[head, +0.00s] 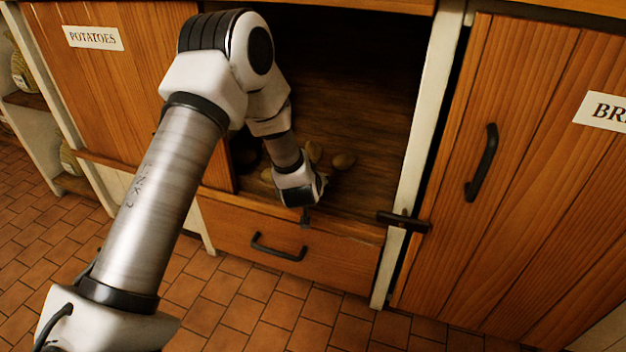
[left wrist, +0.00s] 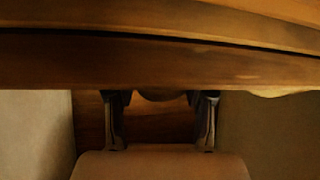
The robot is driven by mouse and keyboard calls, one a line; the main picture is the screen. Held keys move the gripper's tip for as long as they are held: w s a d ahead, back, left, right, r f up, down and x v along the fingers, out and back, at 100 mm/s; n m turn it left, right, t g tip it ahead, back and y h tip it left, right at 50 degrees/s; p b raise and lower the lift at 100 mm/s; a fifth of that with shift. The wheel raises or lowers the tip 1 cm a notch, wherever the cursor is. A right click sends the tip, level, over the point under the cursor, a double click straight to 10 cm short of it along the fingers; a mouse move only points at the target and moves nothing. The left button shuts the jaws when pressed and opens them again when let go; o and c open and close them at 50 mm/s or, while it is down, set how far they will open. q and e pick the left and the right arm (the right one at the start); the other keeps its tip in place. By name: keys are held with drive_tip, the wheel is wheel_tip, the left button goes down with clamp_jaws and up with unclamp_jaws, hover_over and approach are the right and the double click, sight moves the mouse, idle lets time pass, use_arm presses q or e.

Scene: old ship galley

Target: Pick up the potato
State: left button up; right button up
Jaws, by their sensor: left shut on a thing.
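Most of that potato is hidden. My right gripper is not in view.
A drawer (head: 290,250) with a black handle is below the compartment. A wooden door (head: 540,170) with a partly cut-off label is at the right, and a panel labelled POTATOES (head: 93,38) is at the left. A black latch (head: 403,221) projects at the right post. The tiled floor in front is clear.

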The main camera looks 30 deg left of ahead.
use_arm(q)
drive_tip(key=shift+r+p, duration=0.4)
drive_tip(key=shift+p, duration=0.05)
wheel_tip(320, 180, up, 3)
drive_tip(key=p, duration=0.2)
drive_tip(key=shift+s+d+r+p, duration=0.1)
drive_tip(key=shift+r+p, duration=0.1)
drive_tip(key=shift+p, duration=0.2)
drive_tip(key=shift+s+d+r+p, duration=0.1)
drive_tip(key=shift+s+d+p, duration=0.7)
drive_tip(key=shift+s+d, duration=1.05)
drive_tip(key=shift+s+d+r+p, duration=0.15)
drive_tip(key=shift+s+d+p, duration=0.7)
drive_tip(key=shift+s+d, duration=1.05)
drive_tip(key=shift+s+d+r+p, duration=0.1)
drive_tip(key=shift+s+d+p, duration=0.7)
drive_tip(key=shift+s+d, duration=1.05)
drive_tip(key=shift+w+d, duration=0.3)
drive_tip(key=shift+w, duration=0.1)
